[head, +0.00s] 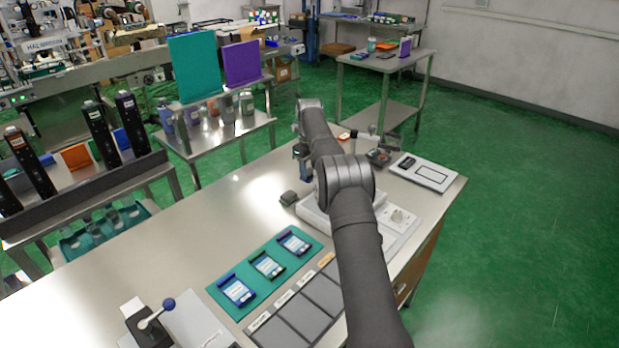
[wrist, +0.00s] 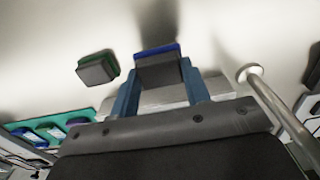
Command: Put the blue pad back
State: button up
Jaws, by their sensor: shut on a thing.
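In the wrist view my gripper (wrist: 159,72) is shut on the blue pad (wrist: 157,51), a grey block with a blue edge between its two blue fingers. The bright metal bench surface shows beyond it; how far above the surface the pad is, I cannot tell. In the head view my arm hides most of the gripper (head: 302,151), and I cannot make out the blue pad there. A second pad (wrist: 98,68), dark grey with a green edge, lies apart to the left in the wrist view. It also shows as a small dark block on the bench in the head view (head: 289,198).
A pale device (head: 398,217) sits partly behind my arm. A teal mat (head: 222,297) with three labelled items lies front left of it, beside grey panels (head: 299,318). A blue-knobbed lever (head: 168,304) stands front left. The bench (head: 190,235) is clear at middle left.

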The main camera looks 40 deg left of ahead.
aim_at(310, 172)
jog(key=shift+f, duration=1.65)
jog(key=shift+f, duration=0.2)
jog(key=o, duration=1)
jog(key=shift+c, duration=0.2)
jog(key=shift+r, duration=0.1)
notch_tip(310, 172, up, 12)
jog(key=shift+r, duration=0.1)
